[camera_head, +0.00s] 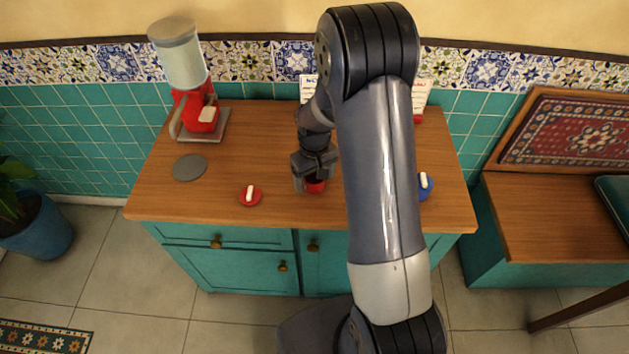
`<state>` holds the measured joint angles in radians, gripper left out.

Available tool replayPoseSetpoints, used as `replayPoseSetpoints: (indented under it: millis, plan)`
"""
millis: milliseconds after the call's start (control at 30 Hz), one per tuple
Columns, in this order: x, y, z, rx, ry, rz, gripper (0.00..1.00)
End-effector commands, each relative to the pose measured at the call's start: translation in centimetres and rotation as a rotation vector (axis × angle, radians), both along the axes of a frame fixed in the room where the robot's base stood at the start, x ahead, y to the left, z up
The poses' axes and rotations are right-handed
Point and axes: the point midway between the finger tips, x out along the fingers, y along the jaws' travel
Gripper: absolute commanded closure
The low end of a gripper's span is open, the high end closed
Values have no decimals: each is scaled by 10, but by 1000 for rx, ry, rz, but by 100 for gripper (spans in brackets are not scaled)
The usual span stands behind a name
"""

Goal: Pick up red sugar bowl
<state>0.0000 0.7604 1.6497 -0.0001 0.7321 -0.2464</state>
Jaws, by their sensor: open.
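A small red bowl (315,187), which looks like the red sugar bowl, stands on the wooden counter near its front edge. My gripper (315,175) is open and directly over it in the picture, with a finger on either side. The gripper hides the bowl's upper part, and I cannot tell whether the fingers touch it. A round red piece with a white handle (250,196), like a lid, lies on the counter to the left of the bowl.
A blue piece with a white handle (425,187) is at the right, partly behind my arm. White cards stand at the back.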

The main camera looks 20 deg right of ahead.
Motion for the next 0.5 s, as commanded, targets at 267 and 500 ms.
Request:
replayPoseSetpoints:
  millis: [267, 500]
  plan:
    - [0, 0, 0, 0, 0, 0, 34]
    - [0, 0, 0, 0, -1, 0, 54]
